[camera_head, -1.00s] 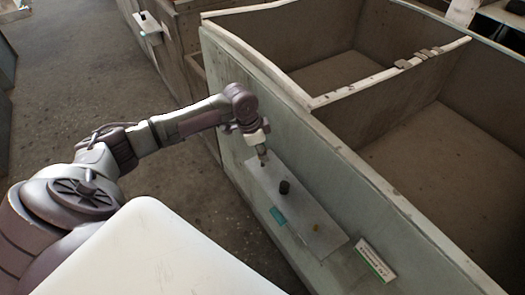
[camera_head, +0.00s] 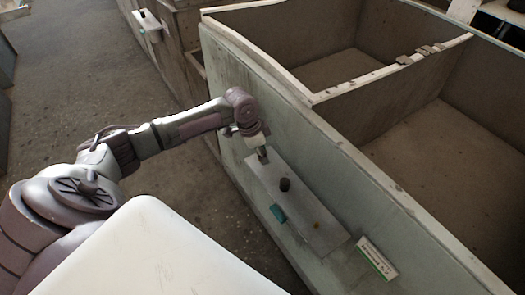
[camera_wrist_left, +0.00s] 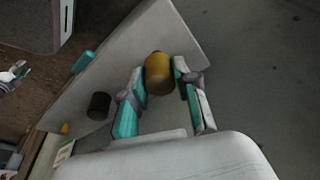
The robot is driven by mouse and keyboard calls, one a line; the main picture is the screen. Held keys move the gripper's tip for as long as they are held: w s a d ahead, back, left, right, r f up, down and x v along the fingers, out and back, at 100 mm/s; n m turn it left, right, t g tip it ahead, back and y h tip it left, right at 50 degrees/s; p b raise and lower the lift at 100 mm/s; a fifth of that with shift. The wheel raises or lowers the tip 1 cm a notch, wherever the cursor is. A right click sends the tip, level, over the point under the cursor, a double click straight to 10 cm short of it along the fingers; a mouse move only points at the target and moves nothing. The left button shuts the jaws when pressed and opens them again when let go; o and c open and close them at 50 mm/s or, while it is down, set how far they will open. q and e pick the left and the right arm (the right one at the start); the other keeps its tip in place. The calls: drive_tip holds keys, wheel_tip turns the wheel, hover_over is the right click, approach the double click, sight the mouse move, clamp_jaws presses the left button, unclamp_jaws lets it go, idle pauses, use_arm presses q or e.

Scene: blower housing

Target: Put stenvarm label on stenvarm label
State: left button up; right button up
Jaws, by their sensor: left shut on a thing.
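My left gripper (camera_head: 262,153) is at the far end of a narrow pale shelf on the grey-green bin's side. In the left wrist view, its teal-padded fingers (camera_wrist_left: 160,92) are on either side of a yellow-brown cylinder (camera_wrist_left: 159,73), and it is shut on it. The cylinder is over or on the shelf; I cannot tell which. A white label (camera_head: 376,260) with a green edge and small dark text is on the bin wall past the shelf's near end. It also shows in the left wrist view (camera_wrist_left: 64,153). I cannot read its text surely. My right gripper is not in view.
The shelf (camera_head: 318,238) also carries a dark cylinder (camera_head: 285,184), a teal block (camera_head: 278,213) and a small yellow-brown piece (camera_head: 316,225). The large bin (camera_head: 225,80) has open, empty compartments. Another small shelf (camera_head: 147,22) stands farther back. The floor at left is clear.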

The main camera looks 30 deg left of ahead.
use_arm(q)
drive_tip(key=shift+f, duration=0.65)
drive_tip(key=o, duration=1)
drive_tip(key=v, duration=1.2)
drive_tip(key=shift+f, duration=0.1)
